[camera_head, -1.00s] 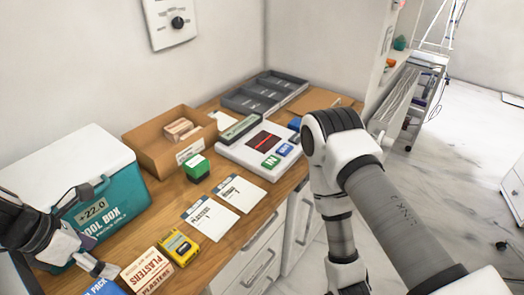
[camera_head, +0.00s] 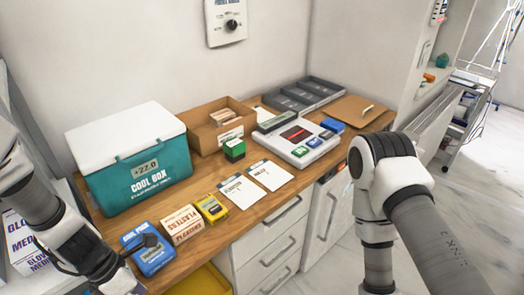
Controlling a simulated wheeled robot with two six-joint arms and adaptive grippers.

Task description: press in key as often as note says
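A white device (camera_head: 280,146) with a dark panel and red line stands on the counter. Its green key (camera_head: 299,151) seems to read IN; blue keys (camera_head: 314,142) lie beside it. Two white printed notes, a left one (camera_head: 241,192) and a right one (camera_head: 270,175), lie flat in front; their small print is not readable. My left gripper (camera_head: 140,262) is at the lower left by a blue pack (camera_head: 147,252), far from the keys; its finger opening is unclear. My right arm hangs at the right, its gripper below the picture.
A teal cool box (camera_head: 140,182) stands at the left. A plasters box (camera_head: 183,225), a yellow item (camera_head: 211,207) and a green stamp-like block (camera_head: 234,149) are on the counter. A cardboard tray (camera_head: 205,135) and grey tray (camera_head: 303,93) stand at the back.

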